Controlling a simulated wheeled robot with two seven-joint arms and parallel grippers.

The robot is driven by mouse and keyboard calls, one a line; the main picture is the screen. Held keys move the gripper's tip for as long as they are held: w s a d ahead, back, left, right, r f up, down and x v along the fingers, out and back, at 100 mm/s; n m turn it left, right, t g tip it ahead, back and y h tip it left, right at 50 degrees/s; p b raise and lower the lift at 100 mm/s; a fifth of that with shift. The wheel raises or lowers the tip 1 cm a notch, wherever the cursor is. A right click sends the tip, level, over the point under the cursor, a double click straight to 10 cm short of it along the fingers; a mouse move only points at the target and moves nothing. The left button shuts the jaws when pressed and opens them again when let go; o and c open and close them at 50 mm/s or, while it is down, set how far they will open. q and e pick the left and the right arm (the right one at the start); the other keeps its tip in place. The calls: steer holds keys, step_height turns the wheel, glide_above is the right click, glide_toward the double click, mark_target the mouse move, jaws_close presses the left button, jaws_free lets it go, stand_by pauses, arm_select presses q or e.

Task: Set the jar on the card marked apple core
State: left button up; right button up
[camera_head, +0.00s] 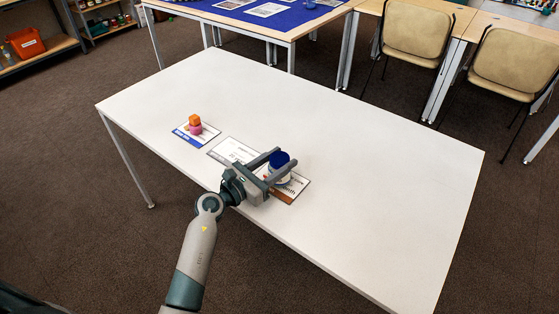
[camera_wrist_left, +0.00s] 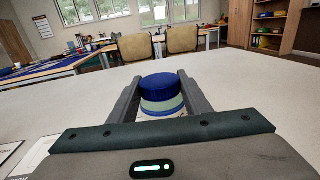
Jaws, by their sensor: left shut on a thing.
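The jar (camera_head: 279,158) has a dark blue lid and a pale body. My left gripper (camera_head: 285,161) is shut on it, one finger on each side. In the left wrist view the jar (camera_wrist_left: 162,88) stands upright between the fingers, with a pale green band under the lid. The cards' print is too small to read, so I cannot tell which is marked apple core. My right gripper is not in view.
A middle white card (camera_head: 232,151) lies left of the gripper. The rest of the white table (camera_head: 380,180) is bare. Chairs and other tables stand behind.

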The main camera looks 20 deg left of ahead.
arm_select(q)
steer(key=shift+f, duration=0.1)
steer(key=o, duration=1.2)
steer(key=shift+c, duration=0.2)
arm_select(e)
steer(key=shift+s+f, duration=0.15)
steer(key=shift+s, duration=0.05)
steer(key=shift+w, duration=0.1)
arm_select(q)
steer(key=shift+s+a, duration=0.15)
steer(key=shift+s, duration=0.05)
steer(key=b+v, duration=0.1)
steer(key=v, duration=1)
steer(key=shift+b, duration=0.35)
steer(key=shift+s, duration=0.25)
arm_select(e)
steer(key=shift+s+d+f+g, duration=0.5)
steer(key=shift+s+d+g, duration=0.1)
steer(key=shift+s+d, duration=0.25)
